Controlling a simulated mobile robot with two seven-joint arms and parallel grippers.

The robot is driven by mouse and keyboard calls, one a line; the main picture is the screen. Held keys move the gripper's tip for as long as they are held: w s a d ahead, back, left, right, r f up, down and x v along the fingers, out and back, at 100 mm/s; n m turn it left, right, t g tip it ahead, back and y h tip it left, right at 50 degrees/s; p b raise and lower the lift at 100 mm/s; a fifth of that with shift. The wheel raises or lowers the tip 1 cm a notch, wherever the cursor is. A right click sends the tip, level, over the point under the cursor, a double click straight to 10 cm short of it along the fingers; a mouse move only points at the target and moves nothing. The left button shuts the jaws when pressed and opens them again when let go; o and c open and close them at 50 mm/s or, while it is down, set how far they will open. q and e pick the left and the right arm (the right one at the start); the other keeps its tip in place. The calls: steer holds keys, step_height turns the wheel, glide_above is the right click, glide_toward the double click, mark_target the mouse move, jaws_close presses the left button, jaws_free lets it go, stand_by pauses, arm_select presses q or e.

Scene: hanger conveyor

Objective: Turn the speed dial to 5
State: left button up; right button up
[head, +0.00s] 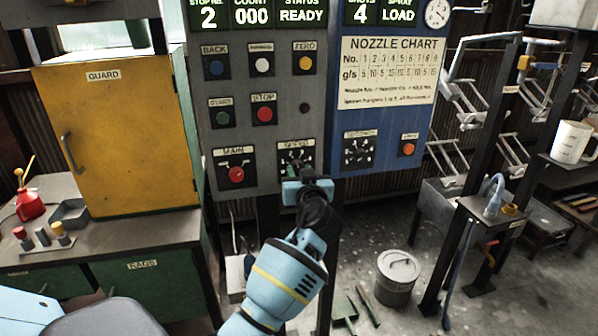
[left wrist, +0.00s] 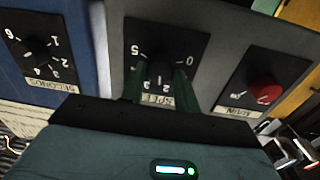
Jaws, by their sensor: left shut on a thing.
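The black plate of the speed dial (head: 297,154) is low on the grey control panel in the head view, partly covered by my left gripper (head: 305,186). In the left wrist view, which is upside down, the round dark knob of the speed dial (left wrist: 160,66) sits between the two green fingers of my left gripper (left wrist: 159,84). The gripper is shut on the knob. Numbers from 0 to 5 ring the knob, with 5 on the picture's left and 0 on its right. Where the pointer stands is not clear. My right gripper is not in view.
The red main knob (head: 236,174) is left of the dial. The seconds dial (head: 359,150) is to its right on the blue panel. Push buttons, including the red stop (head: 264,114), are above. A yellow guard cabinet (head: 122,130) stands at left, and a lidded bin (head: 397,278) is on the floor.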

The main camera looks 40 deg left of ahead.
arm_select(q)
steer(key=m+p, duration=0.1)
steer(key=m, duration=0.3)
steer(key=shift+r+m+p, duration=0.15)
steer(key=shift+m+p, duration=0.15)
steer(key=m+p, duration=0.2)
steer(key=m, duration=0.3)
steer(key=shift+g, duration=0.3)
steer(key=m+p, duration=0.1)
steer(key=m, duration=0.3)
steer(key=shift+w+m, duration=0.1)
steer(key=shift+m, duration=0.2)
steer(key=m, duration=0.4)
steer(key=m+p, duration=0.1)
steer(key=m, duration=0.3)
steer(key=shift+f+m+g+y, duration=0.2)
steer(key=shift+m+g+y, duration=0.2)
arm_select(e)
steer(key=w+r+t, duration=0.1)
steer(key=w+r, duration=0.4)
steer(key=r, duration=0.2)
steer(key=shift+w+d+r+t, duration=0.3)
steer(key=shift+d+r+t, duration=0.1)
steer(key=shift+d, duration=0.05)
arm_select(q)
steer(key=o, duration=1)
